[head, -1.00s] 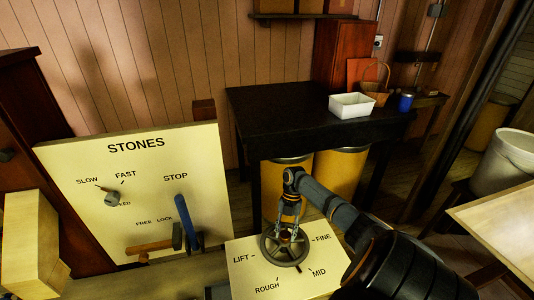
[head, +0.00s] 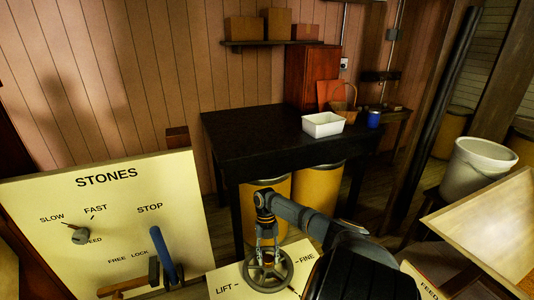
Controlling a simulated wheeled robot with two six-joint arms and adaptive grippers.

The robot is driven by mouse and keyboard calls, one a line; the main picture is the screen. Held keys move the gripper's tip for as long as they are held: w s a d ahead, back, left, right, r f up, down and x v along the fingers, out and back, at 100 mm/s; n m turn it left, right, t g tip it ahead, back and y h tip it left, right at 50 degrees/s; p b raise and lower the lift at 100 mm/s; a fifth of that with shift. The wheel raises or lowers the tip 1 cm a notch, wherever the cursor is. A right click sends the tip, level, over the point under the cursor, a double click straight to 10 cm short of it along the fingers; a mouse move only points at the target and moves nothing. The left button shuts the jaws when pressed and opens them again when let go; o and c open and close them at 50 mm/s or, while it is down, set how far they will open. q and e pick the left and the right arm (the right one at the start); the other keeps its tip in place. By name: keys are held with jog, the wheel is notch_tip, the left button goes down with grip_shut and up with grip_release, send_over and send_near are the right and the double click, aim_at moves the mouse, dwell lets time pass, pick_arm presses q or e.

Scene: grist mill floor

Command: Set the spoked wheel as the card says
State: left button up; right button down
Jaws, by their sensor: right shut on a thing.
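The spoked wheel (head: 285,272) is a dark grey ring on a cream panel (head: 226,271) at the bottom of the head view. The labels LIFT, to its left, and FINE, to its right, show; the panel's lower part is cut off by the frame. My right gripper (head: 266,257) comes down over the wheel from above and is shut on it, near the hub. My right arm covers the area to the right of the wheel. I cannot tell which mark the wheel is set to. No card with a written setting can be made out. My left gripper is not in view.
Left of the wheel stands a STONES panel (head: 190,215) with a dial (head: 80,236), a blue-handled lever (head: 164,252) and a wooden-handled lever (head: 124,287). A pale tabletop (head: 485,230) is at right.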

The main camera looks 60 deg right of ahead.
jog(key=c, duration=0.8)
grip_release()
jog(key=shift+o, duration=0.2)
jog(key=v, duration=1.2)
jog(key=shift+f, duration=0.1)
